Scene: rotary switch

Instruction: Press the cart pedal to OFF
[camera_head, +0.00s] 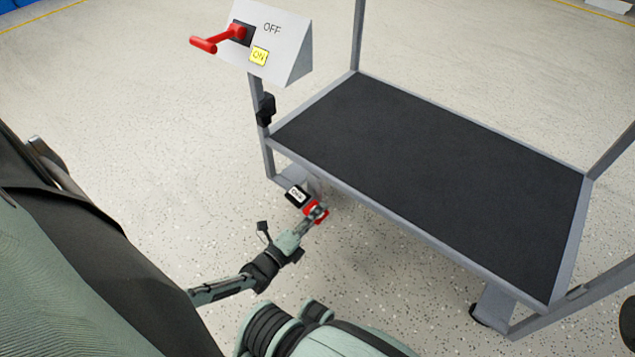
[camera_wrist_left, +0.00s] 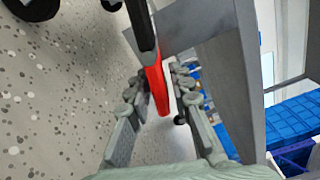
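The cart (camera_head: 430,222) stands at the right of the head view. Its red pedal (camera_head: 318,212) is low by the near left corner, beside a small black-and-white label plate (camera_head: 297,195). A grey box on the cart post carries a red lever (camera_head: 217,39), the word OFF and a yellow-lit ON square (camera_head: 260,56). My left gripper (camera_head: 311,217) is at the pedal. In the left wrist view the red pedal edge (camera_wrist_left: 157,88) lies between its parted fingers (camera_wrist_left: 160,85); firm contact cannot be told. My right gripper is not in view.
The cart's dark deck (camera_head: 420,170) is empty and overhangs the pedal area. A caster wheel (camera_head: 477,314) shows at the near right. The speckled floor left of the cart is clear. Blue crates (camera_wrist_left: 292,122) show in the left wrist view.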

